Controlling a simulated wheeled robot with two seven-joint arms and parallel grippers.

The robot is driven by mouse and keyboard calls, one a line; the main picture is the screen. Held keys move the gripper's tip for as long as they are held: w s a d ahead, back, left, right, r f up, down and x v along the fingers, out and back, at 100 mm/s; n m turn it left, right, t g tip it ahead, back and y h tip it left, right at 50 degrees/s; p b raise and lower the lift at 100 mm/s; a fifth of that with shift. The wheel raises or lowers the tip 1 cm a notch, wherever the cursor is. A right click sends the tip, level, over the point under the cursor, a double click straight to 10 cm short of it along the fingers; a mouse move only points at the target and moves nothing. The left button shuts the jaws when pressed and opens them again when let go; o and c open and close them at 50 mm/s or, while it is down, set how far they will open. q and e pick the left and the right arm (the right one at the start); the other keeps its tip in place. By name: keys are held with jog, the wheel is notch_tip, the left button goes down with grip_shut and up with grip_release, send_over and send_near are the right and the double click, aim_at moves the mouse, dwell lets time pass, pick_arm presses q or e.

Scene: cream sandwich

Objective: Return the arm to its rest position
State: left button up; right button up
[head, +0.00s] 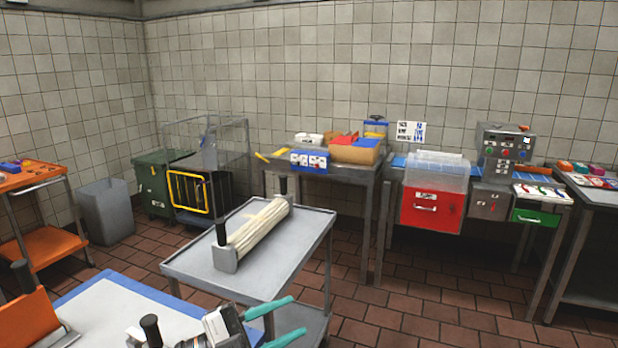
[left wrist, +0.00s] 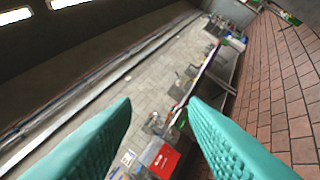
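My left gripper (head: 299,315) shows at the bottom centre of the head view, with its two teal fingers spread apart and nothing between them. In the left wrist view the same gripper (left wrist: 160,101) has its teal fingers apart and empty, with the tilted room seen between and beyond them. It is in front of the grey cart and touches nothing that I can see. Most of my left arm is out of the picture. My right gripper does not show.
A grey cart (head: 200,268) carries a pale roll (head: 258,232) in a handled holder. A blue-edged table (head: 110,310) is at the lower left. An orange cart (head: 45,182) and grey bin (head: 106,210) stand left. Worktables with a red drawer box (head: 430,208) line the back wall.

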pick_arm(q)
jog(key=w+a+n+t+y, duration=0.2)
jog(key=a+n+t+y, duration=0.25)
jog(key=n+t, duration=0.5)
jog(key=s+a+f+n+g+y, duration=0.2)
jog(key=s+a+f+n+y, duration=0.2)
jog(key=a+f+n+y, duration=0.85)
jog(key=s+f+g+y, duration=0.1)
jog(key=s+f+g, duration=0.5)
jog(key=s+f, duration=0.3)
jog(key=s+f+g+y, duration=0.1)
jog(key=s+f+g, duration=0.5)
jog(key=s, duration=0.6)
notch_tip(320, 180, down, 25)
jog(key=s+a+f+g, duration=0.2)
jog(key=s+f, duration=1.5)
jog(key=shift+a+f, duration=0.15)
jog(key=shift+f, duration=0.05)
